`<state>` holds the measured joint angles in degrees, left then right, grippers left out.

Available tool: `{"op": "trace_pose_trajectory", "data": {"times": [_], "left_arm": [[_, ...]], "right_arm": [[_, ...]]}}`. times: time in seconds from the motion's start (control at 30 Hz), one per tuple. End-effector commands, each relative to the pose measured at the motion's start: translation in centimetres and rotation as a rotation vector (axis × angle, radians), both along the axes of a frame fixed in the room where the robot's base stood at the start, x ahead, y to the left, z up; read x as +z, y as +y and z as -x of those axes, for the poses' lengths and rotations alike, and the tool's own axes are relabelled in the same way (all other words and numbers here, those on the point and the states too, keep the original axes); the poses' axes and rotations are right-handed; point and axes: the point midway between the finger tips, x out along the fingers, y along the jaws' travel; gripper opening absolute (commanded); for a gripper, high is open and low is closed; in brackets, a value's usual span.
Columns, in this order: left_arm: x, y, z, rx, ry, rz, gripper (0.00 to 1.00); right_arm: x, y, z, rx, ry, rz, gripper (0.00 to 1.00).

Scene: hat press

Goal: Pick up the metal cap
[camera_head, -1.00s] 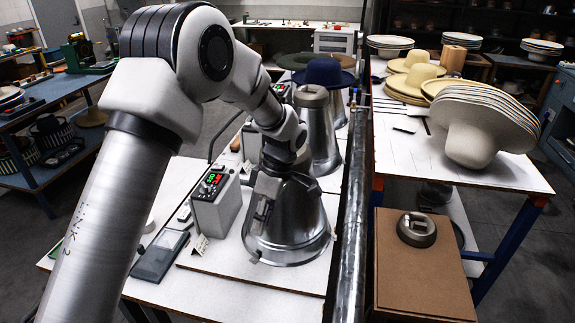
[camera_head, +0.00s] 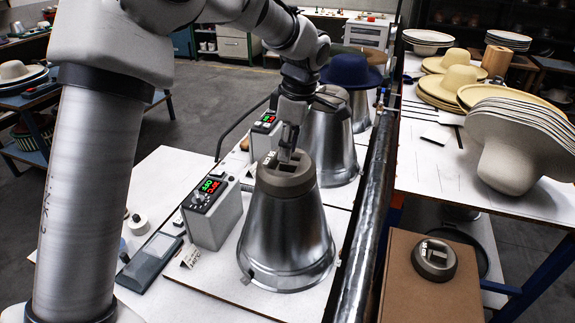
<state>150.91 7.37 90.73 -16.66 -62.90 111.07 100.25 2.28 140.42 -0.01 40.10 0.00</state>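A grey-brown metal cap (camera_head: 286,178) sits on top of the nearest shiny metal cone (camera_head: 285,240). A similar metal cap (camera_head: 434,260) lies on the brown box (camera_head: 415,295) at the lower right. My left gripper (camera_head: 286,153) points down at the top of the cap on the nearest cone, with its fingertips at or just above the cap's slotted top. I cannot tell whether they touch it, and the gap between the fingers is too small to read. My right gripper is not in view.
A control box (camera_head: 211,213) with red and green digits stands left of the cone. A dark pipe (camera_head: 368,210) runs along its right side. More cones stand behind, one under a blue hat (camera_head: 350,72). Stacked hats (camera_head: 515,135) fill the right table.

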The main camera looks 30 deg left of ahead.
Motion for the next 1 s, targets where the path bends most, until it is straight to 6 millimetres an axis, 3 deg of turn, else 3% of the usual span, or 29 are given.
{"op": "trace_pose_trajectory", "data": {"times": [0.1,0.3,0.47,0.57,0.6,1.0], "left_arm": [[-1.8,0.5,0.4,0.000,0.007,0.001,0.31],[-4.5,0.8,0.5,0.000,0.007,0.002,0.31],[-4.5,0.9,0.5,0.000,0.004,0.001,0.31],[-4.5,0.9,0.4,-0.001,0.003,0.001,0.03],[-4.5,0.9,0.4,-0.001,0.003,0.001,0.00],[-4.2,0.9,0.3,-0.001,-0.001,0.000,0.00]], "right_arm": [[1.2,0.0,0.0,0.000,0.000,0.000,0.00],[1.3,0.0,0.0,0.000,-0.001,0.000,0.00],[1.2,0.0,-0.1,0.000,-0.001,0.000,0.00],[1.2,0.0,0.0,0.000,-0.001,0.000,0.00],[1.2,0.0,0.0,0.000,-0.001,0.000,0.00],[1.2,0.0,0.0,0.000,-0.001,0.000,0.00]]}}
